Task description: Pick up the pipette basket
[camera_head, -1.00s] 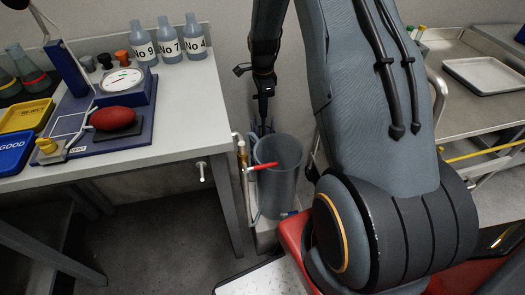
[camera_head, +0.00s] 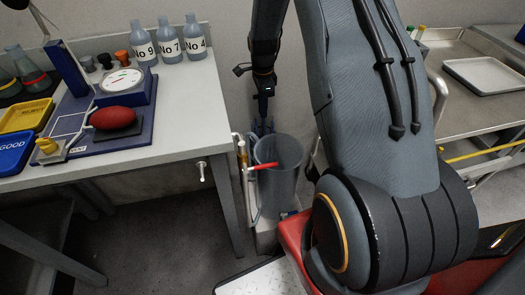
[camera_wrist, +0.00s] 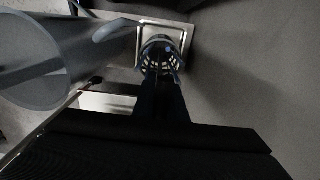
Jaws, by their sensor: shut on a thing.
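The pipette basket (camera_wrist: 160,47) is a dark slatted, round basket, seen at the top centre of the wrist view over a square metal-rimmed basin. My gripper (camera_wrist: 161,75) is shut on it, and its dark fingers reach the near side of the basket. In the head view, my gripper (camera_head: 263,117) points down behind a grey cylinder. Only a small dark blue part of the basket (camera_head: 260,128) shows there, and the rest is hidden by the cylinder.
The tall grey open cylinder (camera_head: 277,190) stands close in front of the gripper, and it also fills the left of the wrist view (camera_wrist: 40,52). A white table (camera_head: 190,100) with numbered bottles and a scale is at left. A steel bench (camera_head: 465,105) is at right.

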